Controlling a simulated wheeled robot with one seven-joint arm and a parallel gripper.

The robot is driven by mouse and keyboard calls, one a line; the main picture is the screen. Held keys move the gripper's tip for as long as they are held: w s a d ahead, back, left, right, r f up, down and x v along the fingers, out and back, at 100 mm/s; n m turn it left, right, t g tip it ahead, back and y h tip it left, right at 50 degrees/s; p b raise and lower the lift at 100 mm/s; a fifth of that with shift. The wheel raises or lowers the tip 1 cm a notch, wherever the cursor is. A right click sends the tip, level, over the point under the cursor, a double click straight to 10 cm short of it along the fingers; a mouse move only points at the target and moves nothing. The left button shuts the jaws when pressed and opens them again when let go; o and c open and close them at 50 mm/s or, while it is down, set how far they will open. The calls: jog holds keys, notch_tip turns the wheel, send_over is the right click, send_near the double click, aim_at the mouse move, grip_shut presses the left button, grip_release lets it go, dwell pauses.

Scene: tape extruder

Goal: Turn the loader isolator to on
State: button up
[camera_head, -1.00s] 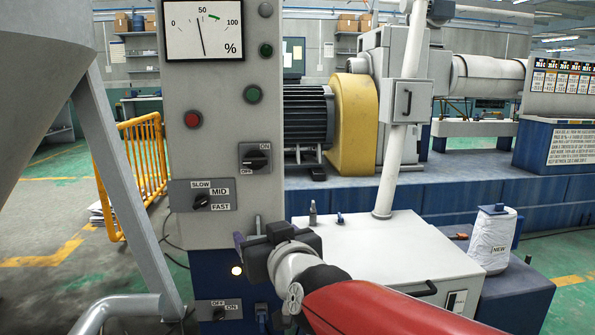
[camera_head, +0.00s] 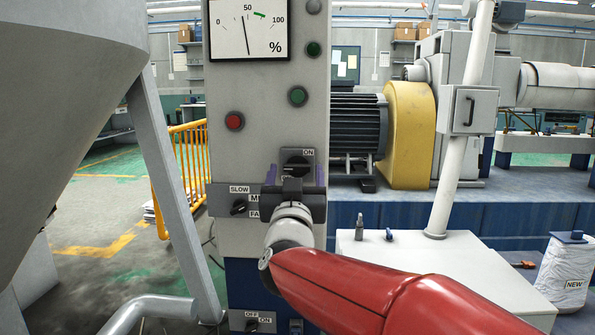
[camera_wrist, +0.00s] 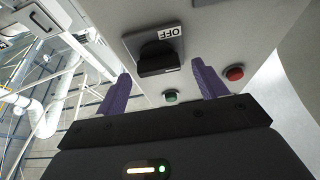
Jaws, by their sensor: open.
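In the wrist view the purple fingers (camera_wrist: 161,74) stand apart, one toward each side of the knob. No contact is visible. A second OFF/ON switch (camera_head: 252,322) sits low on the panel, below my arm. No readable label tells which one is the loader isolator.
A SLOW/MID/FAST selector (camera_head: 239,207) is left of my gripper, its labels partly covered. A red button (camera_head: 234,121) and green button (camera_head: 298,96) are above. A grey hopper (camera_head: 70,100) fills the left. A white cabinet (camera_head: 440,258) stands right of the panel.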

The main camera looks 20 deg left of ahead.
jog(key=shift+w+a+r, duration=0.1)
jog(key=shift+w+r, duration=0.1)
jog(key=shift+w, duration=0.3)
jog(key=shift+c, duration=0.3)
jog(key=c, duration=0.9)
